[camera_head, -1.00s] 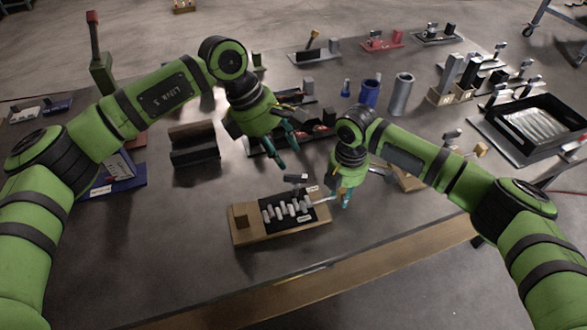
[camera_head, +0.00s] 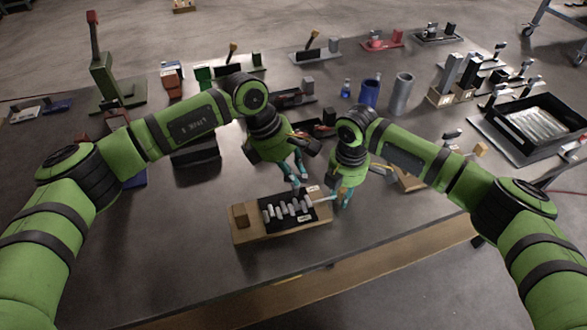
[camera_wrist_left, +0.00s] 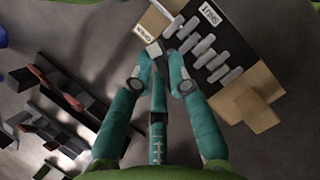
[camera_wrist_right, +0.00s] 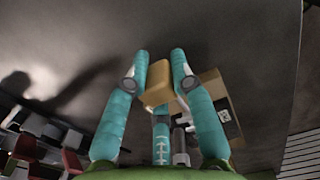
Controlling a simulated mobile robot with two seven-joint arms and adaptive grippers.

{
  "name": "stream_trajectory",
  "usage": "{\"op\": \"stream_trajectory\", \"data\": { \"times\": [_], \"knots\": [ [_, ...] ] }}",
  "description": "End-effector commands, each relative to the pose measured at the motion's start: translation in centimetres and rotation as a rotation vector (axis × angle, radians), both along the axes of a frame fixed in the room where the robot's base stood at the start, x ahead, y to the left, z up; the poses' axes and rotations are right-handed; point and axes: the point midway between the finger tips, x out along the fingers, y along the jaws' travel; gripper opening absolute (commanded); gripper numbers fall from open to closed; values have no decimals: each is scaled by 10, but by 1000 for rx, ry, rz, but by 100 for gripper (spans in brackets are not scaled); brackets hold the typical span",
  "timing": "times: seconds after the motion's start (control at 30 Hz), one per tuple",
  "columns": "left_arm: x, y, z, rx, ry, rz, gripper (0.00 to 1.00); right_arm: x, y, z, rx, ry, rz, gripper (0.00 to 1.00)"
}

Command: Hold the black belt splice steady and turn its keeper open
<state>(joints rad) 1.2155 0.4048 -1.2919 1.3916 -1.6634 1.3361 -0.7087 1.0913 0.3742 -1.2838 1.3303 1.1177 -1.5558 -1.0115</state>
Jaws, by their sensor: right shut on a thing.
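The black belt splice (camera_head: 268,218) sits on a tan wooden base (camera_head: 252,237) near the table's front, with several pale grey pins across it. It also shows in the left wrist view (camera_wrist_left: 217,44), beside a "SHUT" label (camera_wrist_left: 210,14) and a second label (camera_wrist_left: 139,31). My left gripper (camera_head: 295,181) is at the splice's back edge, fingers apart. A small grey block (camera_wrist_left: 153,48), seemingly the keeper's end, lies just beyond its fingertips; contact is unclear. My right gripper (camera_head: 343,203) is shut on a tan block (camera_wrist_right: 158,86) at the splice's right end.
Blue (camera_head: 369,92) and grey (camera_head: 402,92) cylinders stand behind my right arm. A black tray (camera_head: 535,128) is at the far right. Other fixtures line the back.

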Motion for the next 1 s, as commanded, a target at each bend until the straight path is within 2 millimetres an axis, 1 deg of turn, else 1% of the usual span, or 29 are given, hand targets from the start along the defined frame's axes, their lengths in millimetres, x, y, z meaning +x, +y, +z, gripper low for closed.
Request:
{"op": "stream_trajectory", "data": {
  "times": [0.13, 0.23, 0.5, 0.6, 0.73, 1.0],
  "knots": [
    [0, 0, 0, 0, 0, 5, 0, 0, -1, 0, -2, -1, -1, 0],
    [-1, 0, 0, 0, 0, 51, 0, 1, -1, 0, -2, -1, -2, 0],
    [-3, 1, 0, 1, -1, 295, 0, 0, -1, 0, -1, 0, -2, 0],
    [-3, 1, 0, 1, -1, 360, 0, 0, -1, 0, -1, 0, -2, 0],
    [-3, 1, 0, -1, 0, 400, 0, 0, -1, 0, -1, 0, -2, 0],
    [-2, 1, 1, -1, 0, 404, 0, 0, -1, 0, -1, 0, -2, 0]
  ]
}}
